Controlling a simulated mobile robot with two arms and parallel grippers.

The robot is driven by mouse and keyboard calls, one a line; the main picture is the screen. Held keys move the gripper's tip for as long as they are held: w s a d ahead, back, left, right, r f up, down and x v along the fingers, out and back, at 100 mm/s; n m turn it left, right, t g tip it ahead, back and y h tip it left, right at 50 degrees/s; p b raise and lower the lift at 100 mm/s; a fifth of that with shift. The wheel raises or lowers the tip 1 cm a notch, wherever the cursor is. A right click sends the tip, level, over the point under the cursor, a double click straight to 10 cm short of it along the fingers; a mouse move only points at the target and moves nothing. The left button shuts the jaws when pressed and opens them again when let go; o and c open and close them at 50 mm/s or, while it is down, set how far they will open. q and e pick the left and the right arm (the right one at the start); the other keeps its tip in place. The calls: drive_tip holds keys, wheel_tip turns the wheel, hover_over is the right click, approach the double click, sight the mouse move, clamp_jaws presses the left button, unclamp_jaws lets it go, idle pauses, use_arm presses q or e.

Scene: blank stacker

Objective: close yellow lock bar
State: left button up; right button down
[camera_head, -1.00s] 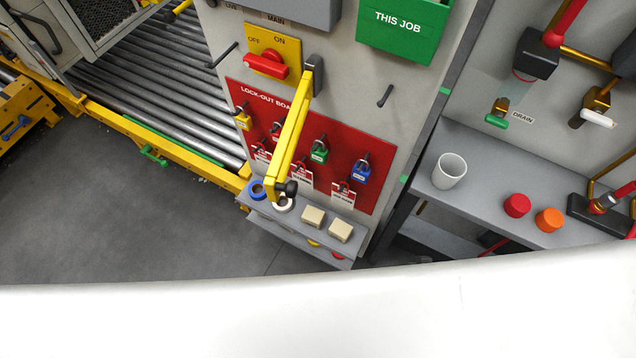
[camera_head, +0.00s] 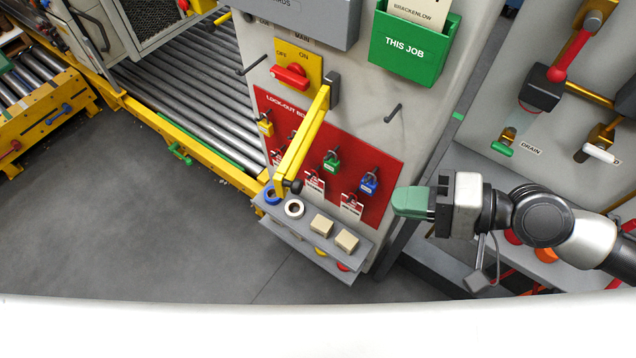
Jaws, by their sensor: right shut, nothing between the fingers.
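The yellow lock bar (camera_head: 303,141) is hinged at a dark bracket (camera_head: 332,88) on the grey panel. It sticks out from the panel, swung down and left, with a black knob at its free end, in front of the red lock-out board (camera_head: 385,165). A red switch handle (camera_head: 290,75) sits on a yellow plate marked OFF and ON, left of the hinge. My right gripper (camera_head: 397,202) is at the right of the board, its green fingertips together, empty and pointing left. It is apart from the bar. My left gripper is not in view.
Several padlocks, including a green one (camera_head: 331,160) and a blue one (camera_head: 369,182), hang on the board. A shelf (camera_head: 312,245) below holds tape rolls and beige blocks. A green THIS JOB holder (camera_head: 412,50) is above. Black pegs (camera_head: 392,113) stick out of the panel.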

sight(302, 185)
drive_tip(key=r+p+x, duration=0.1)
drive_tip(key=p+x, duration=0.6)
drive_tip(key=x, duration=0.6)
drive_tip(key=shift+w+a, duration=0.35)
drive_tip(key=shift+a, duration=0.05)
